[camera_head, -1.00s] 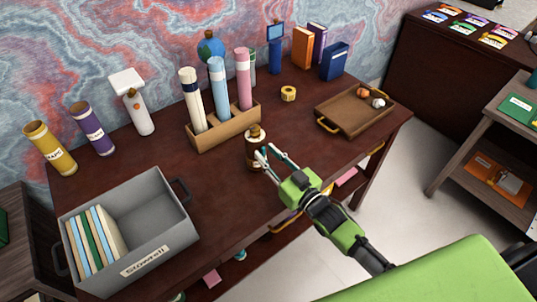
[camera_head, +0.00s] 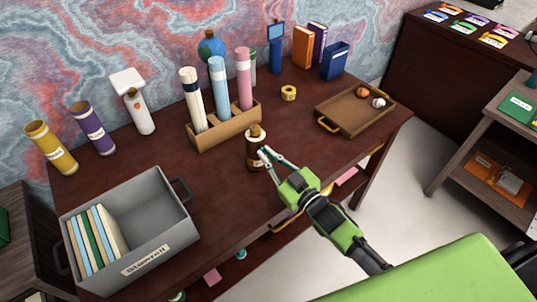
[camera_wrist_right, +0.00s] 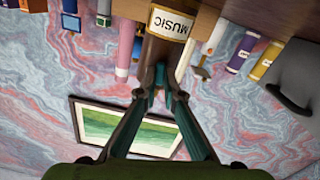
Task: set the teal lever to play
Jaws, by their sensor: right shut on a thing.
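The brown cylindrical music player (camera_head: 255,150) stands upright near the front middle of the desk. In the right wrist view the player (camera_wrist_right: 155,48) shows upside down with a label reading MUSIC. My right gripper (camera_head: 264,152) is at the player's right side, its fingers closed together. In the right wrist view the fingertips (camera_wrist_right: 161,78) meet at the player's dark body, with a small teal piece, seemingly the teal lever (camera_wrist_right: 160,74), between them. The fingers mostly hide the lever, so its setting cannot be read. My left gripper is not in view.
A wooden rack (camera_head: 228,128) with tall tubes stands just behind the player. A grey bin (camera_head: 160,235) with folders is at the left front. A brown tray (camera_head: 345,122) with small balls is at the right. The desk between player and tray is clear.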

